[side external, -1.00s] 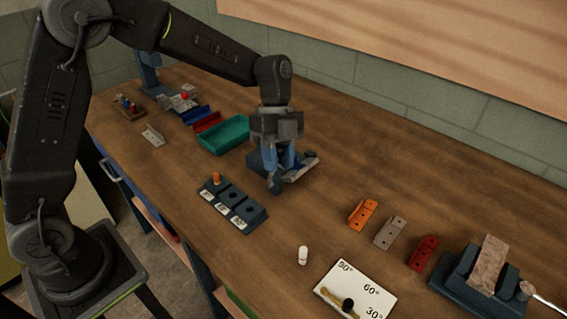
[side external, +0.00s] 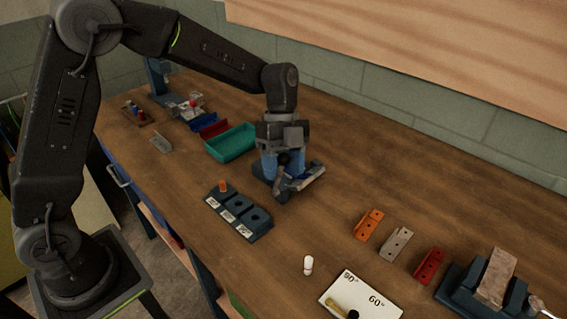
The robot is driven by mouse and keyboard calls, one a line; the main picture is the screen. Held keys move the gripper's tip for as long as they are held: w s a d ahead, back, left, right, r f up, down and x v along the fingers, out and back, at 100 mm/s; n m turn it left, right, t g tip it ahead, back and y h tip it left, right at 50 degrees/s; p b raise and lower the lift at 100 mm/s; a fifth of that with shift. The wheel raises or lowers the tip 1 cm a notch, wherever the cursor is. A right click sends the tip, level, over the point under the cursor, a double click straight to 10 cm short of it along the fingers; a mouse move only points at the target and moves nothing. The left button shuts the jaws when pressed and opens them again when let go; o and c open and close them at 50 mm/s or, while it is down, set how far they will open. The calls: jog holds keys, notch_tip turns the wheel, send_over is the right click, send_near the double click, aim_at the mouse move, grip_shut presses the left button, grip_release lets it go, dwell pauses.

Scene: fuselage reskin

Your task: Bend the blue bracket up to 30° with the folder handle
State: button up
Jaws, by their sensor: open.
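The folder (side external: 316,177) is a dark blue tool with a pale grey plate, standing mid-bench below my arm. A handle (side external: 278,187) with a dark round knob stands at its front. My gripper (side external: 283,164) points down over the folder, with its blue fingers open around or just behind the knob; I cannot tell which. A small blue patch (side external: 301,176) on the folder may be the blue bracket, mostly hidden by the gripper, so its bend angle cannot be read.
Orange (side external: 369,225), grey (side external: 396,243) and red (side external: 429,265) brackets lie to the right, near a vise-like block (side external: 495,278). A white angle card (side external: 362,298) lies in front. A dark three-hole block (side external: 238,212) and a green tray (side external: 231,142) stand left of the folder.

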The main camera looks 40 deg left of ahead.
jog(key=shift+r, duration=0.1)
jog(key=v, duration=1.3)
jog(key=shift+a+r, duration=0.15)
jog(key=shift+r, duration=0.1)
jog(key=s+a+r+n+t+y, duration=0.1)
jog(key=s+r+n+t, duration=0.1)
jog(key=s+n, duration=0.35)
jog(key=s+r+n+t+y, duration=0.1)
jog(key=s+r+n+t, duration=0.15)
jog(key=s+n, duration=0.35)
jog(key=s+a+f+n+t+y, duration=0.2)
jog(key=s+f+n+t, duration=0.2)
jog(key=s+n, duration=0.5)
jog(key=s+f, duration=0.2)
jog(key=s, duration=0.1)
jog(key=shift+a+t, duration=0.2)
jog(key=shift+t, duration=0.15)
